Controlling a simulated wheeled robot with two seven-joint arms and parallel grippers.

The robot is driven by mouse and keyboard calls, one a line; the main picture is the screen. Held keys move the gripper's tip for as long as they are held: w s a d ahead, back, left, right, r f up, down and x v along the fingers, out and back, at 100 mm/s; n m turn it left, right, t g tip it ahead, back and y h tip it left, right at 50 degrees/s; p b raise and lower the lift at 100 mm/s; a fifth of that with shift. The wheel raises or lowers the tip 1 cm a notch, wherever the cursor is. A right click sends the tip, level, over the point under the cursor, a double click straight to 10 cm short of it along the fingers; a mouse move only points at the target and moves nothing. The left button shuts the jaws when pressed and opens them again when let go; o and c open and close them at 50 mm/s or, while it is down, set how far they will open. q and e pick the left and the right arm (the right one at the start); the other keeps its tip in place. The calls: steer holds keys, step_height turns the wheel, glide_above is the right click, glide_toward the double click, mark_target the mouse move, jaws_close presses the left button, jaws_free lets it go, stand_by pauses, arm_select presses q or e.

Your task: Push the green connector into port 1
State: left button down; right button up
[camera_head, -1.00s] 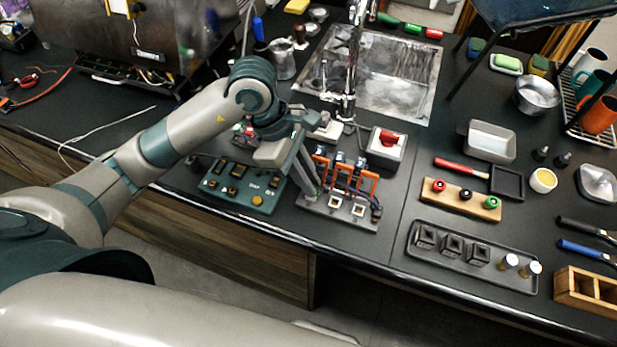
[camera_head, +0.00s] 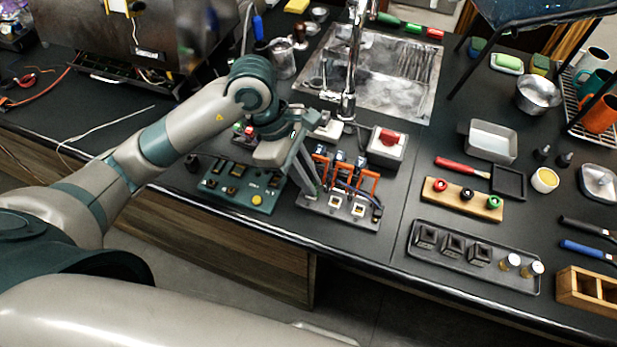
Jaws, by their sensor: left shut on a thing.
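My left gripper (camera_head: 308,182) is at the left end of a grey port board (camera_head: 322,207) near the counter's front edge, with its fingers pointing down. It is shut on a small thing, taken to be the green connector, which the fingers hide. The board carries orange brackets (camera_head: 369,180), blue parts, dark cables and two pale square sockets (camera_head: 335,202). I cannot read which port is port 1, nor tell whether the connector is seated. My right gripper is not in view.
A green control box (camera_head: 236,187) stands left of the board, and a white box with a red knob (camera_head: 386,145) behind it. To the right are a wooden strip with red, black and green rings (camera_head: 461,199) and a dark tray (camera_head: 474,257). The sink (camera_head: 390,75) lies behind.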

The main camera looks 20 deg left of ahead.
arm_select(q)
steer(key=shift+f, duration=0.1)
stand_by(0.5)
steer(key=shift+b, duration=0.7)
stand_by(0.6)
steer(key=c, duration=1.7)
jaws_free()
steer(key=shift+s, duration=0.1)
